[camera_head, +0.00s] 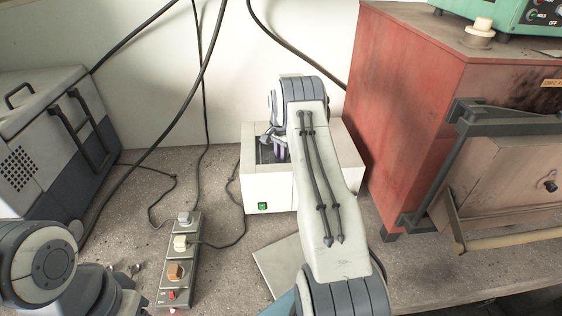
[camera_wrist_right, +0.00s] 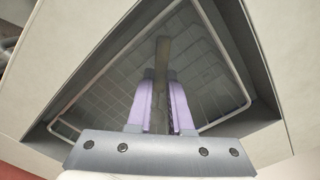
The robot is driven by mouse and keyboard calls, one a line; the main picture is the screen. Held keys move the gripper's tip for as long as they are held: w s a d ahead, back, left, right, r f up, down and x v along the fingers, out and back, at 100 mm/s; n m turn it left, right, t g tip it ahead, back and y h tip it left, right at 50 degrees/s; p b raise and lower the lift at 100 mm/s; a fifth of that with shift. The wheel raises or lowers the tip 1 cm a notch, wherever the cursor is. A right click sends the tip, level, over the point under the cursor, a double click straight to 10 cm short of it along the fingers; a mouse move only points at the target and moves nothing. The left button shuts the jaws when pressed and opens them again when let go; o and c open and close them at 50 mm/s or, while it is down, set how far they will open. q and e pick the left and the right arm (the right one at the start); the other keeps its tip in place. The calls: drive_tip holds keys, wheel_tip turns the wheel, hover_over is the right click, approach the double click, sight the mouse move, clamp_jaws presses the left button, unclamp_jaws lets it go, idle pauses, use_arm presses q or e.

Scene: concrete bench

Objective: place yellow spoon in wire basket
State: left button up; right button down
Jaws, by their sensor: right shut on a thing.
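My right gripper (camera_head: 279,150) is over the open top of a white box-shaped bath in the head view, partly hidden by my own arm. In the right wrist view its two purple fingers (camera_wrist_right: 159,105) are shut on a thin olive-brown handle, which I take to be the yellow spoon (camera_wrist_right: 163,58). The spoon's bowl cannot be made out. The wire basket (camera_wrist_right: 112,85), with a pale wire rim and mesh, sits inside the bath below the fingers. Whether the spoon touches the mesh cannot be told. My left arm shows at the lower left; its gripper is not visible.
The white bath (camera_head: 268,195) stands against the wall. A red furnace (camera_head: 405,120) is close on its right. A power strip (camera_head: 180,262) with cables lies to the left, and a grey case (camera_head: 45,150) stands farther left. A flat grey plate (camera_head: 275,262) lies in front.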

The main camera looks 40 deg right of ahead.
drive_tip(key=shift+f, duration=0.6)
drive_tip(key=shift+d+f, duration=0.1)
drive_tip(key=shift+f, duration=0.2)
drive_tip(key=c, duration=0.8)
unclamp_jaws()
drive_tip(key=shift+r, duration=0.6)
wheel_tip(320, 180, up, 11)
drive_tip(key=shift+r+b, duration=0.1)
drive_tip(key=shift+b, duration=0.95)
